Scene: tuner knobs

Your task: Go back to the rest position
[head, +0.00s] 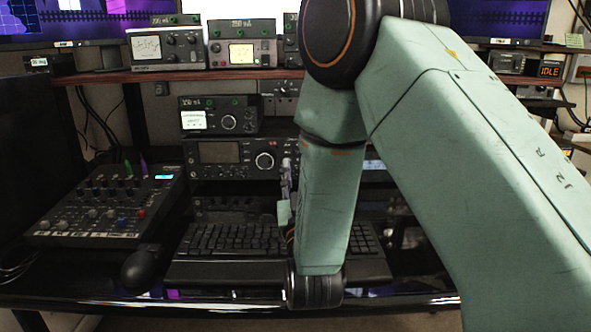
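My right arm comes in from the right and bends down across the middle of the view. My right gripper (287,180) shows only as a narrow part beside the forearm, above the keyboard. It is in front of the right side of a black radio tuner (221,153), just right of the tuner's large round knob (264,160). I cannot tell whether it touches the tuner, and its fingers are too hidden to tell open from shut. My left gripper is not in view.
A black keyboard (225,241) lies on the glossy desk below the arm. A mouse (139,268) and a mixer (100,209) are to its left. A smaller meter unit (220,116) sits on the tuner. A shelf (190,75) above holds several meter boxes.

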